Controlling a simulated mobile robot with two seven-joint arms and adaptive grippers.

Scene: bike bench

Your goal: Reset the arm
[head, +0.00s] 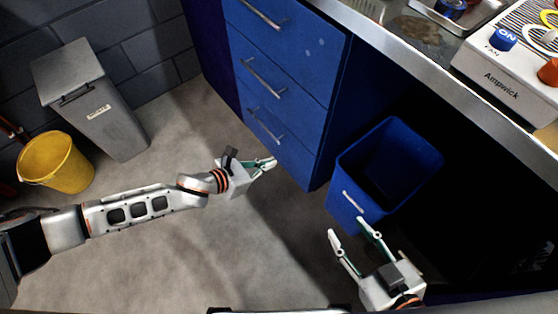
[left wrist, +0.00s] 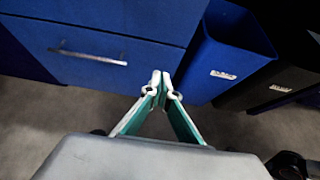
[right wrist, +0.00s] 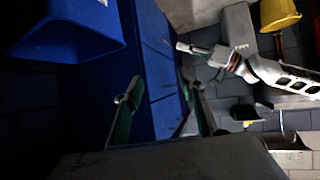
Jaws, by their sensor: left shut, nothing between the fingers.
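My left arm reaches in from the left in the head view. Its gripper (head: 270,163) is shut and empty, in front of the lower blue drawers (head: 268,120). In the left wrist view the fingertips of the left gripper (left wrist: 161,85) meet, with nothing between them. My right gripper (head: 349,229) is at the lower right of the head view, just in front of the blue bin (head: 352,192). Its fingers are spread apart and empty. The right wrist view also shows the right gripper (right wrist: 159,93) open.
A grey lidded bin (head: 105,115) and a yellow bucket (head: 57,163) stand at the left by the block wall. The bench's metal edge (head: 440,75) overhangs the blue bin. A white Ampwick unit (head: 500,82) sits on the bench. The floor between the bucket and drawers is mostly clear.

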